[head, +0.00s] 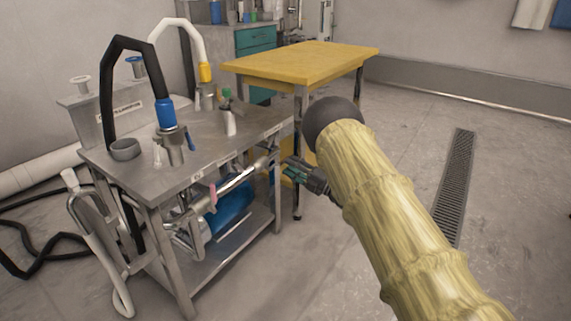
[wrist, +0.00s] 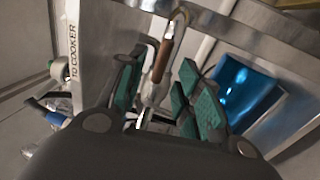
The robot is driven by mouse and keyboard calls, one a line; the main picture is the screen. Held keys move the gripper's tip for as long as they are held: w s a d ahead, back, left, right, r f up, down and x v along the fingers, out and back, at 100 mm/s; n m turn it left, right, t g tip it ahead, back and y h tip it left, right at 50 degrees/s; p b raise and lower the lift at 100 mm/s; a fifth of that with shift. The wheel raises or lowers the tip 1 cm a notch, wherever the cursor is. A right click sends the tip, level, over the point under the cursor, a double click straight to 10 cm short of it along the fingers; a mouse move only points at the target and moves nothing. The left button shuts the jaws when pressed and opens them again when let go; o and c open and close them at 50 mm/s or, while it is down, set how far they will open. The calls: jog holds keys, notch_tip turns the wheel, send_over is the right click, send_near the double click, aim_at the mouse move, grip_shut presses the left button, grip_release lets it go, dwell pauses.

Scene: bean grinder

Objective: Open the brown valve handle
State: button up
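The brown valve handle (wrist: 163,58) shows in the wrist view as a short brown grip on a bent metal rod, just below the metal table edge. My gripper (wrist: 160,78) is open, with green pads on both sides of the handle's line of sight. The handle appears between the fingers, near their tips; I cannot tell whether it is within their reach or touching. In the head view my gripper (head: 306,176) is beside the right end of the metal table, below its top. I cannot make out the brown handle clearly there.
The metal table (head: 200,168) carries hoses and fittings, with pipes and a blue container (head: 232,212) beneath. The blue container also shows in the wrist view (wrist: 243,88). A yellow table (head: 300,60) stands behind. A plate marked "TO COOKER" (wrist: 72,50) is at left.

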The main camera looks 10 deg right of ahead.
jog(key=v, duration=0.7)
jog(key=shift+s+d, duration=0.25)
jog(key=shift+f, duration=0.2)
jog(key=s+d+f+m+g+h+p, duration=0.25)
jog(key=s+f+m+h, duration=0.95)
jog(key=s+f+m, duration=0.75)
jog(key=s+a+f+m+g+h+p, duration=0.1)
jog(key=s+a+f+m+g, duration=0.2)
jog(key=s, duration=1.1)
jog(key=s+a+f+m+g, duration=0.15)
jog(key=s+g, duration=0.35)
jog(key=s, duration=0.8)
jog(key=s+a+f+m+g+h+p, duration=0.1)
jog(key=s+a+f+m+g, duration=0.2)
jog(key=s, duration=1.1)
notch_tip(320, 180, up, 39)
jog(key=g+p, duration=0.1)
jog(key=p, duration=3.7)
jog(key=shift+s, duration=0.3)
